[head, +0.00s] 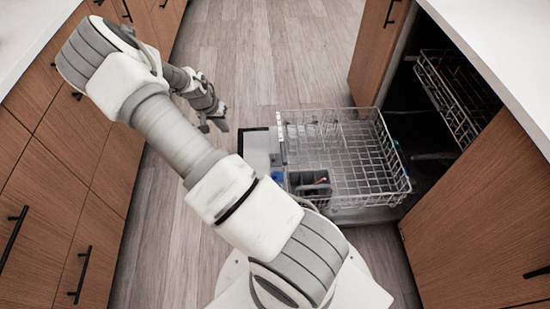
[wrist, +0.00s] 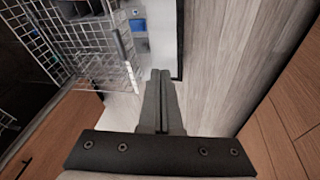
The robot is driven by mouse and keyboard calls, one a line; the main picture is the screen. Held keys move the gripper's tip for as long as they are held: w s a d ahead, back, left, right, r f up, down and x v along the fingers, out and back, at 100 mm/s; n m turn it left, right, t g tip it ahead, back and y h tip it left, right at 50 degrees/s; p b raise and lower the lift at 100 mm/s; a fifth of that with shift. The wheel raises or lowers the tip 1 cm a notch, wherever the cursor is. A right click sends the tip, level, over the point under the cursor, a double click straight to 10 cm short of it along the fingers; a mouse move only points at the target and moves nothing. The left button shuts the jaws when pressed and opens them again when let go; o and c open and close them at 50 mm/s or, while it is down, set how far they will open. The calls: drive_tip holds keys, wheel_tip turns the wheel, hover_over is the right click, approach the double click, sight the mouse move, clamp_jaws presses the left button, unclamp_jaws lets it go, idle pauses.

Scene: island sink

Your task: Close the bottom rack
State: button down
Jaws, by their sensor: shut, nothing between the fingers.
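The bottom rack (head: 345,158), a silver wire basket, is pulled out of the dishwasher over its lowered door (head: 262,150). A dark cutlery basket (head: 312,186) sits in its near left part. In the wrist view the rack (wrist: 85,35) fills the upper left. My gripper (head: 214,126) is in front of the rack, left of the door's outer edge in the head view, apart from the rack. In the wrist view my gripper (wrist: 161,75) has its two fingers together, empty, pointing along the door edge.
The upper rack (head: 450,95) is inside the dark dishwasher opening, partly out. Wooden drawers with black handles (head: 82,275) line the left side. White counters (head: 505,45) overhang both sides. The wood floor (head: 265,50) is clear beyond the rack and around my gripper.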

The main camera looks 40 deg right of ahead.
drive_tip(key=s+d+f+h+b, duration=0.1)
drive_tip(key=d+f+b, duration=0.2)
drive_tip(key=d+f, duration=0.3)
drive_tip(key=s+d+f+h+b, duration=0.1)
drive_tip(key=d+f, duration=0.5)
drive_tip(key=f, duration=0.6)
drive_tip(key=s+d+f+h+b, duration=0.2)
drive_tip(key=d+f+b, duration=0.3)
drive_tip(key=f, duration=0.5)
drive_tip(key=shift+s+d+n+g, duration=0.3)
drive_tip(key=shift+s+d, duration=0.15)
drive_tip(key=shift+d, duration=0.5)
drive_tip(key=shift+f, duration=0.1)
